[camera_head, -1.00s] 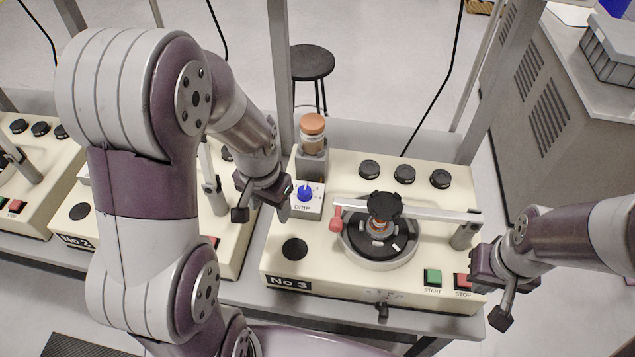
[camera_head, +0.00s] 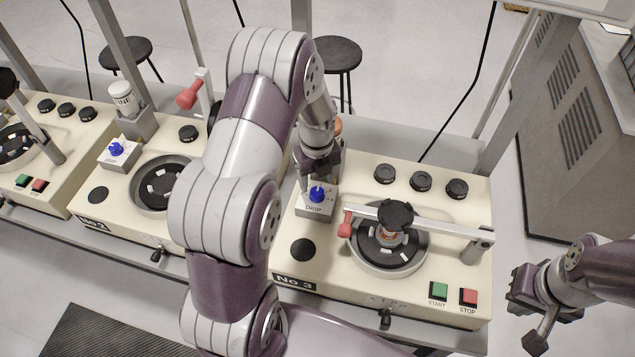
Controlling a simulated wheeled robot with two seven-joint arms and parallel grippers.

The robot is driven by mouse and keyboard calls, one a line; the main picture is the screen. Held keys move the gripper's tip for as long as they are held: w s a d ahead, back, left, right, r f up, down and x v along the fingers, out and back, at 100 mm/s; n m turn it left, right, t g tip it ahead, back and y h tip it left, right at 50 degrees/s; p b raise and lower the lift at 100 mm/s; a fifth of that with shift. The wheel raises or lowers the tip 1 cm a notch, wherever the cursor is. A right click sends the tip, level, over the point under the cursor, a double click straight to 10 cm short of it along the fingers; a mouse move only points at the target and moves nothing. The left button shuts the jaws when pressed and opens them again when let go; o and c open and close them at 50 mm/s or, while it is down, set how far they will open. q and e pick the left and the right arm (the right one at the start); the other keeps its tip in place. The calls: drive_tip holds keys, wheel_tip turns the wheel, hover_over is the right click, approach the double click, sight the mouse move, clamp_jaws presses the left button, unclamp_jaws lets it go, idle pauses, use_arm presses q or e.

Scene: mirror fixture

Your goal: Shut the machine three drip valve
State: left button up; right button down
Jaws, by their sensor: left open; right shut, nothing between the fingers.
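The machine labelled No 3 (camera_head: 340,262) is cream, with a small white DRIP box (camera_head: 314,211) at its back left. The blue drip valve knob (camera_head: 316,195) sits on that box. My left gripper (camera_head: 319,181) is open right at the knob, pointing down, with its fingers close to it. I cannot tell whether they touch the knob. The bottle behind the box is mostly hidden by my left arm. My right gripper (camera_head: 525,312) is shut and empty, off the machine's right front corner.
A metal arm with a red handle (camera_head: 345,224) lies across the round black plate (camera_head: 388,250). A green START button (camera_head: 438,291) and red STOP button (camera_head: 468,297) are at the front right. Machine two (camera_head: 120,215) stands to the left, with its own blue knob (camera_head: 116,149).

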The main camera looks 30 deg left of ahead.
sight(316, 190)
use_arm(q)
wheel_tip(316, 190, down, 3)
drive_tip(key=shift+s+r, duration=0.1)
drive_tip(key=shift+f, duration=0.6)
drive_tip(key=c, duration=1)
drive_tip(key=shift+c, duration=0.2)
